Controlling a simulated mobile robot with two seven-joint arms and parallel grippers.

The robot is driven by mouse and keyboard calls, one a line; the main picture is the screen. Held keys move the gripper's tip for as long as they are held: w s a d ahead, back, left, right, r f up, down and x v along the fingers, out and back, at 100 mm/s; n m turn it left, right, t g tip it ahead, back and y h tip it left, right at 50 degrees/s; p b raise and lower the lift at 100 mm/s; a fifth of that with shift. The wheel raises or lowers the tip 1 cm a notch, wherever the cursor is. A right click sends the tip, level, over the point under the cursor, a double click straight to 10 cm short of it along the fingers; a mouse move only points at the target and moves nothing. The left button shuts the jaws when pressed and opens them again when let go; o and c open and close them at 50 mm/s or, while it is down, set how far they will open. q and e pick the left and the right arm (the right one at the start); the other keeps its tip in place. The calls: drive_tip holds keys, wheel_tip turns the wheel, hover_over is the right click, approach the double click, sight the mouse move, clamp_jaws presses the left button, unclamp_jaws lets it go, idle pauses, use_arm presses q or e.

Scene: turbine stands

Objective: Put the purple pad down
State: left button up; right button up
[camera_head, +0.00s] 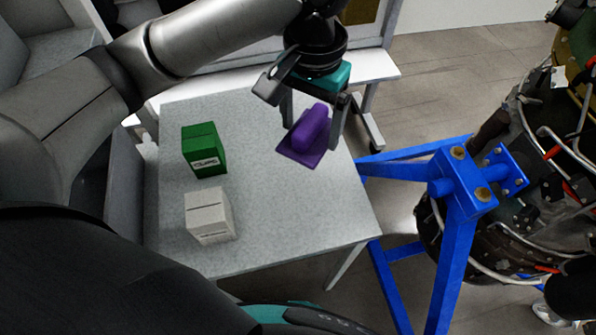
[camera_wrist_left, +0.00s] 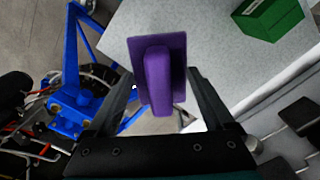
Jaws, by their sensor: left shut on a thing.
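The purple pad (camera_head: 299,152) is a flat plate with a raised rounded handle. My left gripper (camera_head: 312,124) points down, shut on the handle, over the right part of the grey table (camera_head: 280,225). In the left wrist view the pad (camera_wrist_left: 175,48) sits between the two fingers (camera_wrist_left: 164,80), its plate beyond the fingertips. The head view does not clearly show whether the plate touches the tabletop. My right gripper is not in view.
A green box (camera_head: 204,150) and a white box (camera_head: 209,216) stand on the table's left side. The table's middle and front are clear. A blue stand (camera_head: 458,215) with a dark turbine (camera_head: 540,170) is on the right, beyond the table's edge.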

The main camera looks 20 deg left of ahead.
use_arm(q)
drive_tip(key=b, duration=0.3)
hover_over(307, 194)
wheel_tip(307, 194, down, 15)
drive_tip(key=shift+r, duration=0.2)
wheel_tip(307, 194, down, 5)
drive_tip(key=shift+f+b, duration=0.1)
drive_tip(key=shift+b, duration=0.25)
drive_tip(key=shift+f, duration=0.1)
drive_tip(key=o, duration=1.2)
drive_tip(key=shift+c, duration=0.2)
wheel_tip(307, 194, up, 12)
drive_tip(key=p, duration=0.2)
